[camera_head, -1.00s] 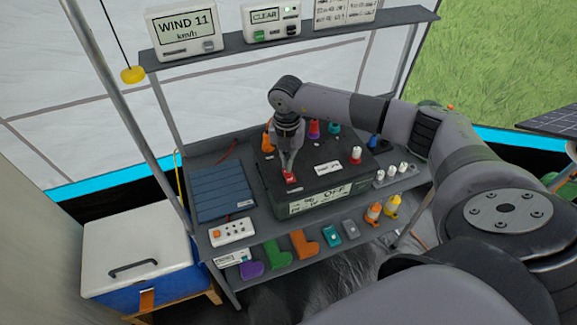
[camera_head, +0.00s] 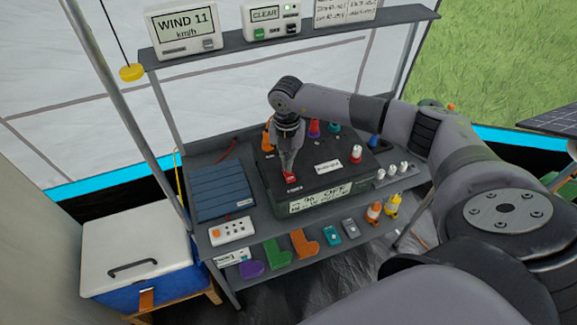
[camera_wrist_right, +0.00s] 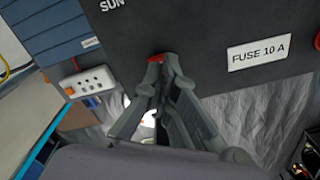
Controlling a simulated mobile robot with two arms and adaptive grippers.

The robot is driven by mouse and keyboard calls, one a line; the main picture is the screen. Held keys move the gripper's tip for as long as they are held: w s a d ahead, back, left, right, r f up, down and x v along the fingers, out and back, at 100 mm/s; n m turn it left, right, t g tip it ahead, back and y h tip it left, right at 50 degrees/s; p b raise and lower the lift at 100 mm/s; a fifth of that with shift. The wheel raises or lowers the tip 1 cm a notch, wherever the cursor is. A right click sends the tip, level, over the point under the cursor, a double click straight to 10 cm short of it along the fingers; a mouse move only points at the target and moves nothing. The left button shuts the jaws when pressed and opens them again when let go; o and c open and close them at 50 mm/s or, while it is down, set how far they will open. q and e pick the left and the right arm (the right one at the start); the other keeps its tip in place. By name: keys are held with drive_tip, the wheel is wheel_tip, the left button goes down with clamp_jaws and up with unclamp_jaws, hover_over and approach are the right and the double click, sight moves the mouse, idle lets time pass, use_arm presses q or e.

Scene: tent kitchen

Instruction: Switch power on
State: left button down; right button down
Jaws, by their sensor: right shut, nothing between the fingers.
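The black power box (camera_head: 320,190) stands on the middle shelf, with a display (camera_head: 320,198) on its front edge that reads OFF. A small red switch (camera_head: 290,178) sits on its top near the front left; it also shows in the right wrist view (camera_wrist_right: 156,58). My right gripper (camera_head: 288,170) points down at the red switch with its fingers shut. In the right wrist view the fingertips (camera_wrist_right: 165,62) are at the red switch and partly cover it; I cannot tell whether they touch it. My left gripper is not in view.
A blue panel (camera_head: 224,192) and a white socket strip (camera_head: 230,231) lie left of the box. Coloured plugs and a white-topped red fuse (camera_head: 356,153) stand on the box. A FUSE 10 A label (camera_wrist_right: 258,52) lies right of my fingers. A cooler (camera_head: 135,250) stands at lower left.

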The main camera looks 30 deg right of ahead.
drive_tip(key=shift+s+f+b, duration=0.1)
drive_tip(key=shift+f+b, duration=0.6)
drive_tip(key=shift+f, duration=0.2)
idle(0.4)
drive_tip(key=shift+r+p, duration=0.7)
drive_tip(key=shift+r, duration=0.1)
drive_tip(key=shift+r+p, duration=1.8)
drive_tip(key=shift+r, duration=0.95)
drive_tip(key=shift+a+f, duration=0.1)
